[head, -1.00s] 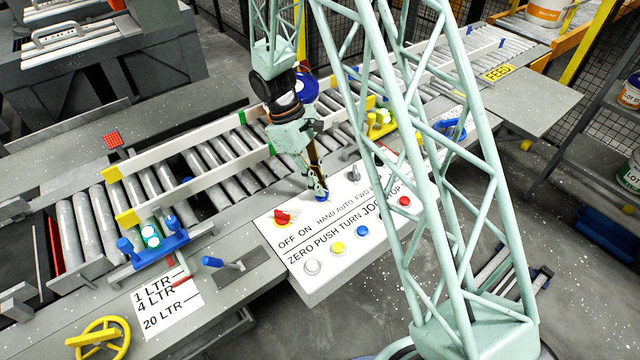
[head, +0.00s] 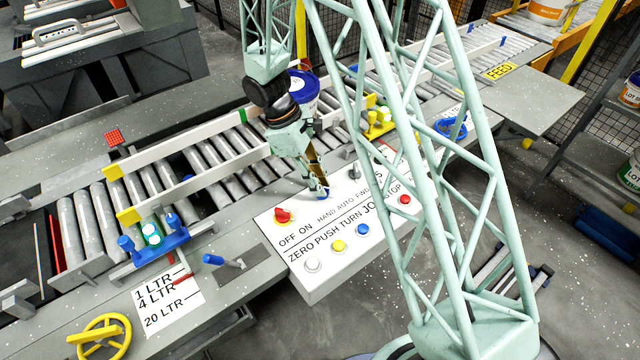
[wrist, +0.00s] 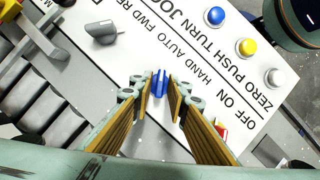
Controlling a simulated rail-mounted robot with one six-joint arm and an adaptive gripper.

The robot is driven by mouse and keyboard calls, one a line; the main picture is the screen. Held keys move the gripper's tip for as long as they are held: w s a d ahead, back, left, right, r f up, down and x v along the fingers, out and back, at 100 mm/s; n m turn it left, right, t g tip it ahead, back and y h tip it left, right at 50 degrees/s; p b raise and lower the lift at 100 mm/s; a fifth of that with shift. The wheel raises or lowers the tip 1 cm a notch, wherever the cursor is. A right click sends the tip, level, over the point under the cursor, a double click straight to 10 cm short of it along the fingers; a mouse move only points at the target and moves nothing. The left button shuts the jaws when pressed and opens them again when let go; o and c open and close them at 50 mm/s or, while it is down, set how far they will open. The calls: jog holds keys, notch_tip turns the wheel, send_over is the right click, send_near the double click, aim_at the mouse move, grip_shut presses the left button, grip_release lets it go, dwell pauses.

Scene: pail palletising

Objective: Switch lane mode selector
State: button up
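The white control panel (head: 320,262) carries labelled controls. A blue selector knob (wrist: 159,84) sits by the HAND AUTO label in the wrist view. In the head view only a bit of blue shows at my fingertips. My gripper (wrist: 160,86) is right over this knob, with one finger on each side. The fingers are apart, with a small gap beside the knob; contact is not clear. A grey selector knob (wrist: 103,32) sits by the FWD REV label, also seen in the head view (head: 354,170). A red selector knob (head: 282,215) sits by OFF ON.
White (head: 312,265), yellow (head: 338,245), blue (head: 363,230) and red (head: 405,199) buttons line the panel's front. The roller conveyor (head: 205,170) with white guide rails runs behind. A blue-topped pail (head: 303,88) stands behind my arm. A blue-handled lever (head: 213,259) is left of the panel.

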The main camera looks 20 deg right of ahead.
jog(key=shift+o, duration=0.7)
jog(key=shift+r, duration=0.15)
jog(key=v, duration=1.1)
jog(key=shift+a+r, duration=0.15)
jog(key=shift+r, duration=0.15)
jog(key=shift+w, duration=0.1)
